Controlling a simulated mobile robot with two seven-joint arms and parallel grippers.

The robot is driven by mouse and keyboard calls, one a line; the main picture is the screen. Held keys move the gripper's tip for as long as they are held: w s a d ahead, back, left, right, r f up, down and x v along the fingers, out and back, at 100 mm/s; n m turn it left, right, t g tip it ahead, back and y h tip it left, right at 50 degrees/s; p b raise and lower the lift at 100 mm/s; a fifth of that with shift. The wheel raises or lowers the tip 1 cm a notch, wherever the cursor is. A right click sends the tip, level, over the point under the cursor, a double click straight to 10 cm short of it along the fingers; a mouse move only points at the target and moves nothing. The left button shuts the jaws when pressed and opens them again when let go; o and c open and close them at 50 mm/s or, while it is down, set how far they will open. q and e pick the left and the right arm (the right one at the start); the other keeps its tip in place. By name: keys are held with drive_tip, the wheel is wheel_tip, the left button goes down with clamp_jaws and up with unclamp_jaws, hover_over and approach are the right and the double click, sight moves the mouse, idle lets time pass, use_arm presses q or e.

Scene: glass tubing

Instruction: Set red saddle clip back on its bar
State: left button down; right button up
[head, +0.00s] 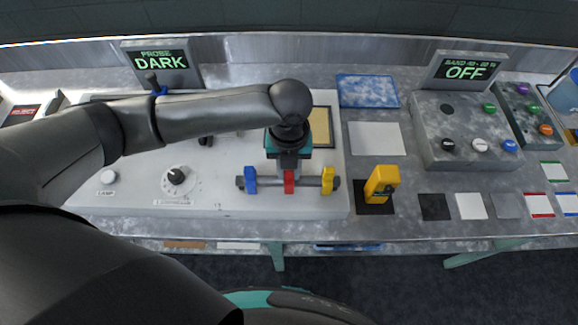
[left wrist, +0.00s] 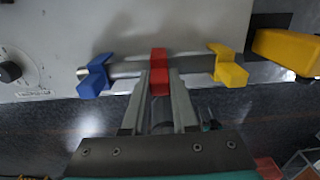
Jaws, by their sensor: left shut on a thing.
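The red saddle clip (head: 289,181) is at the middle of the horizontal bar (head: 268,186) on the front of the white panel, between a blue clip (head: 250,179) and a yellow clip (head: 327,180). In the left wrist view the red clip (left wrist: 159,72) sits across the bar (left wrist: 190,65), between the two fingers. My left gripper (head: 290,160) is shut on the red clip from above. Whether the clip is fully seated on the bar is unclear. The blue clip (left wrist: 94,76) and yellow clip (left wrist: 228,66) stand apart on either side. My right gripper is not in view.
A yellow device (head: 382,184) stands on a black square right of the panel. A knob (head: 177,176) is on the panel at left. A grey box with coloured buttons (head: 465,140) is at right. Displays read DARK (head: 161,61) and OFF (head: 466,70).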

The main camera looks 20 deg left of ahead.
use_arm(q)
drive_tip(key=c, duration=0.6)
unclamp_jaws()
wheel_tip(320, 180, up, 21)
drive_tip(key=p, duration=0.6)
drive_tip(key=shift+r, duration=0.1)
idle(0.7)
drive_tip(key=shift+s, duration=0.1)
idle(0.6)
